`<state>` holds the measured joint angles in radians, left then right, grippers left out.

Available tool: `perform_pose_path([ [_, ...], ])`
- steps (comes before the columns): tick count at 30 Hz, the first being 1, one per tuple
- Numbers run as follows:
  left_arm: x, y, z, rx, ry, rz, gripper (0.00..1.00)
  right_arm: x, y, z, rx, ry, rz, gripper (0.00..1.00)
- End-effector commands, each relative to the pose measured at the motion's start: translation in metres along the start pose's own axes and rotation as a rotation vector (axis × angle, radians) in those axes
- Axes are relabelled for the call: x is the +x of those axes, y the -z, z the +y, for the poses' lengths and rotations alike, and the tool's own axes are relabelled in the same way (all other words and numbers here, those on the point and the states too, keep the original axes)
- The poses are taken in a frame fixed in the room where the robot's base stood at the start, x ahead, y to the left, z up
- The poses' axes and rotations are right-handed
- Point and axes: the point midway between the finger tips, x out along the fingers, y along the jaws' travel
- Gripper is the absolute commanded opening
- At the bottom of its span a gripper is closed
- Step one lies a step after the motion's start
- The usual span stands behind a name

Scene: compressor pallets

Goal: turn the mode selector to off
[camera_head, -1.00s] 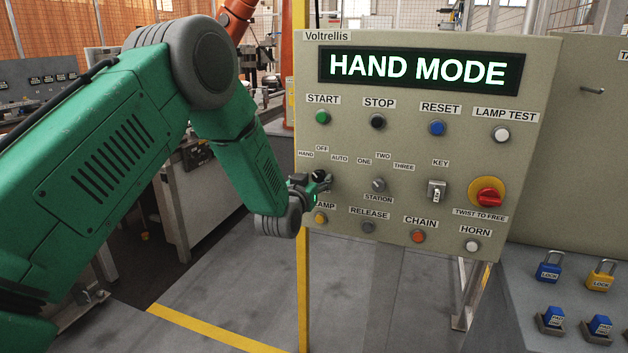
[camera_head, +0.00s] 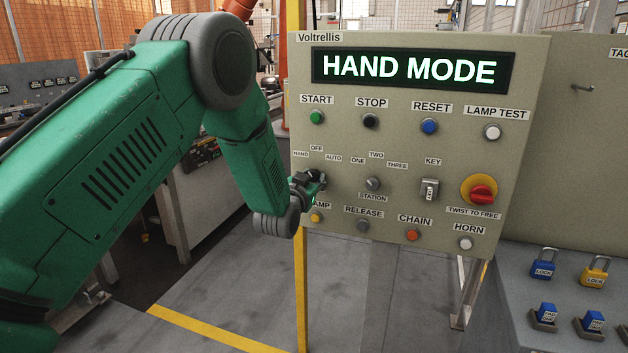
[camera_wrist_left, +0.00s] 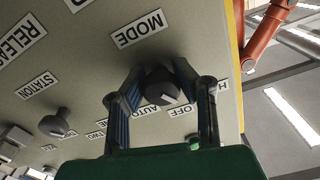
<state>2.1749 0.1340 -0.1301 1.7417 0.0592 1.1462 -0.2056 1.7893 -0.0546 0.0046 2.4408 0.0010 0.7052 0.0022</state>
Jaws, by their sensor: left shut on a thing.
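The mode selector is a dark round knob (camera_wrist_left: 161,87) with a white pointer mark, on the beige panel (camera_head: 335,225). In the left wrist view it sits between the two fingers of my left gripper (camera_wrist_left: 160,76), which is shut on it. The picture there is turned over; the pointer slants down and right, towards the OFF label (camera_wrist_left: 183,111) and the partly hidden HAND label (camera_wrist_left: 222,90). The display (camera_head: 408,69) reads HAND MODE. In the head view my left gripper (camera_head: 317,181) is at the selector and largely hides it.
The station selector (camera_head: 373,184) is right of my gripper. The lamp button (camera_head: 316,217) is close below it. A key switch (camera_head: 429,190) and a red twist-to-free knob (camera_head: 480,193) are farther right. A yellow post (camera_head: 302,280) stands at the panel's left edge.

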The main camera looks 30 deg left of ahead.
Motion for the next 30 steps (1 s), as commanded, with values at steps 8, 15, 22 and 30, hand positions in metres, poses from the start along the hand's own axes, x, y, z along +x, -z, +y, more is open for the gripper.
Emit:
perform_pose_path([
  [8,0.001,0.003,0.002,0.239,-0.005,0.008,0.00,0.004,0.000,0.000,0.000,0.000,0.000,0.40],
  [15,0.001,0.002,0.002,0.413,-0.004,0.008,0.00,0.008,0.000,0.000,0.000,0.000,0.000,0.40],
  [22,0.000,0.002,0.002,0.521,-0.004,0.008,0.00,0.010,-0.001,0.000,0.000,0.000,0.000,0.40],
  [30,0.000,0.002,0.002,0.572,-0.005,0.006,0.00,0.011,-0.001,0.000,0.000,0.000,0.000,0.40],
])
